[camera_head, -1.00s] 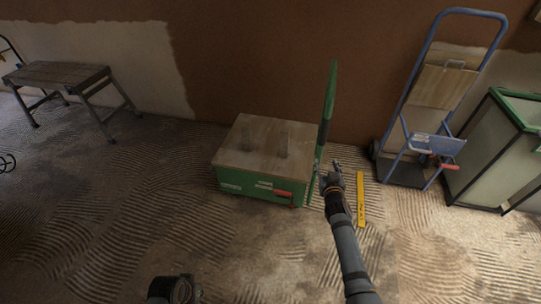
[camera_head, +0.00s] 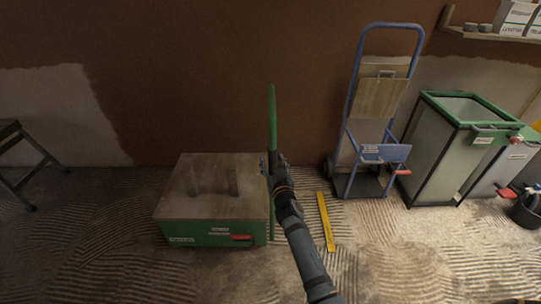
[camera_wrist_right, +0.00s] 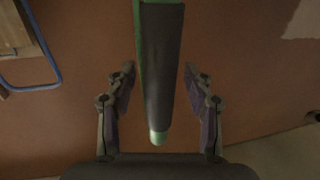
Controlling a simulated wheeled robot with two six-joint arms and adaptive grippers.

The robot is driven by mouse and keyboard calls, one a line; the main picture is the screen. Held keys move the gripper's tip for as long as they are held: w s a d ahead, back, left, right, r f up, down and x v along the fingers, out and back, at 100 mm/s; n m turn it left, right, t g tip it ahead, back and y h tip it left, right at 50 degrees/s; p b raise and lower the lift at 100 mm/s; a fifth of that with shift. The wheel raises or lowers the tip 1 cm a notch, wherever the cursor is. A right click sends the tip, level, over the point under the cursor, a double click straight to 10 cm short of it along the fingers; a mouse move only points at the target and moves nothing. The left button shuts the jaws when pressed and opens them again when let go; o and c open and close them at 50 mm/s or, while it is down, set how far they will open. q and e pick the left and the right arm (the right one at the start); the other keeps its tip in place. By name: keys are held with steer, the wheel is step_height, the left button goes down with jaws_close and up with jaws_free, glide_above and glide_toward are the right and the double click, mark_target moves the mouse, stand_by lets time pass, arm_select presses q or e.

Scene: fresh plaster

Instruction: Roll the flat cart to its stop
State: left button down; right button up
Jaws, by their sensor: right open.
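The flat cart (camera_head: 215,234) is a low green box with a worn wooden top, standing on the floor left of centre in the head view. Its tall green handle (camera_head: 272,115) rises upright at the cart's right edge. In the right wrist view the handle (camera_wrist_right: 160,50), with a dark face and green edges, lies between the two spread fingers, with a gap on each side. A yellow strip (camera_head: 326,222) lies on the floor right of the cart. My left gripper is out of view.
A blue hand truck (camera_head: 352,110) with boards stands against the brown wall to the right. Green-framed bins (camera_head: 440,150) stand beyond it, and a black bucket (camera_head: 526,212) at the far right. A trestle table (camera_head: 15,150) is at the left.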

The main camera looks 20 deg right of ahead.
steer(key=shift+w, duration=0.15)
steer(key=shift+r, duration=0.1)
steer(key=shift+c, duration=0.5)
jaws_close()
steer(key=shift+d, duration=0.1)
